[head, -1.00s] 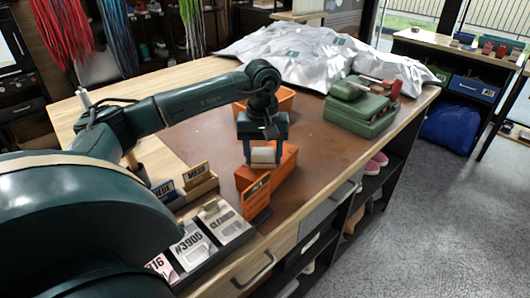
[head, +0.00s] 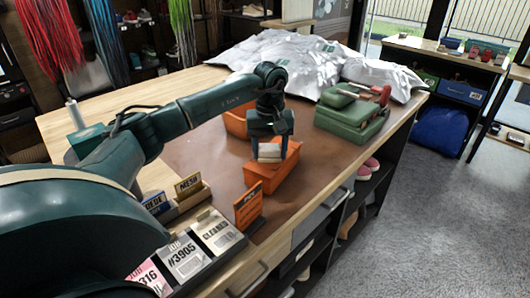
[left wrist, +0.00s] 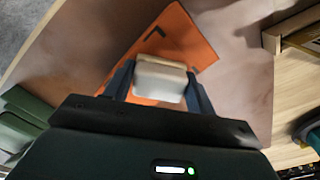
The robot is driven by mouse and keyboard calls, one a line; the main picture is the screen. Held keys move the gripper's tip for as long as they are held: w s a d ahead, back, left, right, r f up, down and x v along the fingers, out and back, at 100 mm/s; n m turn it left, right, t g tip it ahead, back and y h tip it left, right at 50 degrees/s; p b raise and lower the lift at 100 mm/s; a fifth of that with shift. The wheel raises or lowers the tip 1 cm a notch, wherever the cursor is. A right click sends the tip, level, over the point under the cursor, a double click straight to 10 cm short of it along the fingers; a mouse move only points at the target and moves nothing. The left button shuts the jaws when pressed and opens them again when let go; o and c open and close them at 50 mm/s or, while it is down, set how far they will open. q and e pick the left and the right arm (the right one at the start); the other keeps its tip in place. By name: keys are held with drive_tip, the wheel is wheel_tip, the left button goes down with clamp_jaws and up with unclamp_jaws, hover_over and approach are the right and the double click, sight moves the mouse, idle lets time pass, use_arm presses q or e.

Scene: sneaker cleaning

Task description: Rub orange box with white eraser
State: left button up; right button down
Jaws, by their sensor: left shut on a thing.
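My left gripper (head: 270,153) is shut on the white eraser (head: 269,152), a pale block, and points downward. The orange box (head: 271,172) lies on the brown mat, and the eraser is over its top face. In the left wrist view the eraser (left wrist: 160,77) sits between the two fingers, with the orange box (left wrist: 183,42) beneath it and partly hidden. I cannot tell for certain whether the eraser touches the box. My right gripper is not in view.
An orange bin (head: 236,122) stands behind the box. An orange sign (head: 249,208) stands in front of it, near cards in a tray (head: 216,229). A green case (head: 350,117) lies to the right, with silvery sheets (head: 290,50) behind. The brown mat (head: 310,178) is clear right of the box.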

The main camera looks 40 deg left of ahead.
sight(259, 169)
use_arm(q)
drive_tip(key=shift+w+f, duration=0.1)
drive_tip(key=shift+w, duration=0.05)
drive_tip(key=shift+s+d, duration=0.1)
drive_tip(key=shift+s, duration=1)
drive_tip(key=shift+s+d+p, duration=0.15)
drive_tip(key=shift+s+p, duration=0.15)
drive_tip(key=shift+s, duration=1.15)
drive_tip(key=shift+s+d, duration=0.15)
drive_tip(key=shift+s, duration=0.85)
wheel_tip(259, 169, up, 6)
drive_tip(key=p, duration=0.4)
drive_tip(key=shift+r, duration=0.2)
